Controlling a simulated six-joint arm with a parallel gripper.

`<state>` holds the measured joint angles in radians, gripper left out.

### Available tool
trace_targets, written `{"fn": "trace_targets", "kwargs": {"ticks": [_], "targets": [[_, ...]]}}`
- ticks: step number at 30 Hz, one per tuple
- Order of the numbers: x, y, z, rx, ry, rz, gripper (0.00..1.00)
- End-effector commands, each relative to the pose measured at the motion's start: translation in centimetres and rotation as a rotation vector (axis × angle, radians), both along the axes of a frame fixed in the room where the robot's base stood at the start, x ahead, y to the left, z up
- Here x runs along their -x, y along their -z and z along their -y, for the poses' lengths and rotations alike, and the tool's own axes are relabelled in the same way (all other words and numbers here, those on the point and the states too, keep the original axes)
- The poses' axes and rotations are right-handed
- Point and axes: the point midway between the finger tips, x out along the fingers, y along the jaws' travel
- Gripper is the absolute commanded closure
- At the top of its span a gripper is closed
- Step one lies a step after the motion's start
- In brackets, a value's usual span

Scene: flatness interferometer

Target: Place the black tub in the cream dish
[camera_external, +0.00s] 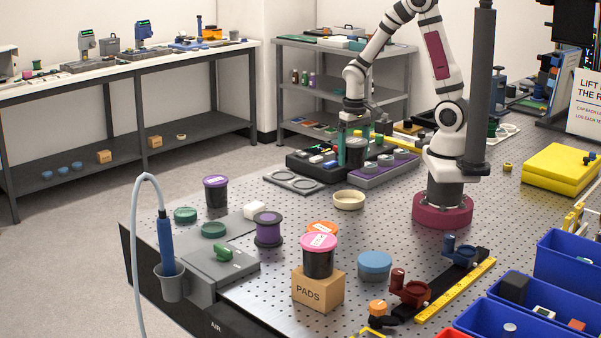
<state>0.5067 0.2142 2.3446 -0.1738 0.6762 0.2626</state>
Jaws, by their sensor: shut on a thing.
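The black tub (356,153) is a dark cylinder held upright in my gripper (354,138). The teal fingers stand on either side of it, shut on it. The tub hangs above the table, beside the black and purple trays in the picture. The cream dish (348,201) is a shallow round bowl on the perforated table, in front of and below the tub in the picture. The dish looks empty. The tub is apart from the dish, and its exact height is hard to tell.
A dark round object (358,178) sits below the tub. A black tray (305,168) and a purple tray (378,176) stand behind the dish. A purple-lidded tub (215,191), a purple spool (268,229) and a pink-lidded tub (318,256) stand nearer. Bare table surrounds the dish's front.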

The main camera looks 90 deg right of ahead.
Motion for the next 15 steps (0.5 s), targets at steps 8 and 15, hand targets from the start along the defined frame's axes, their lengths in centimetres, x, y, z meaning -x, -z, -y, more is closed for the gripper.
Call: {"fn": "trace_targets", "kwargs": {"ticks": [8,15], "targets": [[-3.5,3.4,-2.8,-0.001,0.000,-0.003,0.72],[-3.6,6.8,-2.7,0.000,0.003,0.000,0.72]]}}
